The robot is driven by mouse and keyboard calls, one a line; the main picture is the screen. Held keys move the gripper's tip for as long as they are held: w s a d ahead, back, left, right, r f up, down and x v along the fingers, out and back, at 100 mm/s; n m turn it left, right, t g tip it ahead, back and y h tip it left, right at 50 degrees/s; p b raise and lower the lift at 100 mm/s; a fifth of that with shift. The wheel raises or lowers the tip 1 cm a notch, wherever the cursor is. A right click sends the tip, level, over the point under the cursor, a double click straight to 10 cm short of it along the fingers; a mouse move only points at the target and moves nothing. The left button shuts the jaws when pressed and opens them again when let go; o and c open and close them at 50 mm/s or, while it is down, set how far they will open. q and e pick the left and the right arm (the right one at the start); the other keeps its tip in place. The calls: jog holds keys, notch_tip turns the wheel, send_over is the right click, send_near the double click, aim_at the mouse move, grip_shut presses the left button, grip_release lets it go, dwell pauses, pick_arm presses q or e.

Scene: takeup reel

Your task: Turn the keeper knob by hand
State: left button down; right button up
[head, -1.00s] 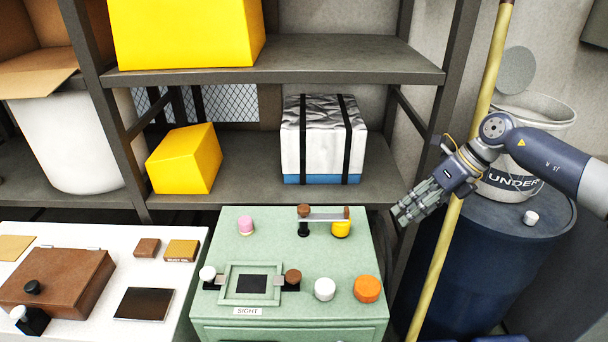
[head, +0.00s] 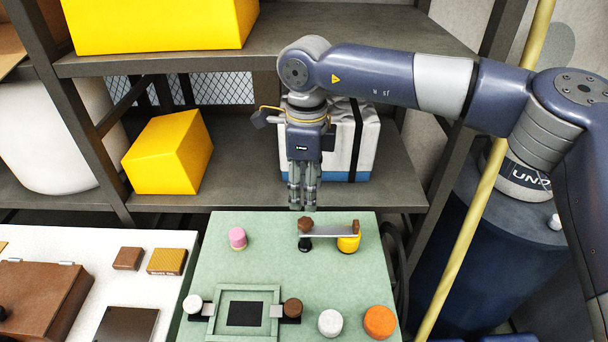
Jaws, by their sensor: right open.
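A green bench or cabinet top (head: 272,268) carries several knobs, and none is labelled as the keeper knob in this view. At its back, a grey bar (head: 330,233) joins a brown knob (head: 305,226) on a black post to a yellow cylinder (head: 348,243). In front, a square frame (head: 245,290) around a dark window has a white knob (head: 193,304) on its left and a brown knob (head: 292,307) on its right. My right gripper (head: 302,206) is open, pointing down just behind and above the back brown knob, apart from it. My left gripper is out of view.
A pink knob (head: 237,238), a white knob (head: 330,322) and an orange knob (head: 380,321) also stand on the green top. A shelf rack (head: 255,193) with a strapped bundle (head: 361,140) rises behind. A yellow pole (head: 478,200) leans at right.

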aim_at(306, 223)
jog(key=shift+a+f, duration=0.2)
jog(key=shift+a, duration=0.05)
jog(key=shift+s+d+f, duration=0.1)
jog(key=shift+s+f, duration=0.1)
jog(key=shift+f, duration=0.05)
jog(key=f+b, duration=0.1)
jog(key=f, duration=0.1)
jog(key=f+b, duration=0.1)
jog(key=shift+s+d+f, duration=0.1)
jog(key=shift+s+f, duration=0.25)
jog(key=shift+s, duration=0.05)
jog(key=shift+w+f+b, duration=0.2)
jog(key=shift+f+b, duration=0.2)
jog(key=shift+f, duration=0.6)
jog(key=shift+s+f, duration=0.1)
jog(key=shift+f, duration=0.05)
jog(key=shift+f+b, duration=0.3)
jog(key=shift+b, duration=0.15)
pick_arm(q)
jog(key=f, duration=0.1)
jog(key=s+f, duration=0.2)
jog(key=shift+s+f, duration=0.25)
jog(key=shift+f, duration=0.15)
pick_arm(e)
jog(key=shift+s, duration=0.1)
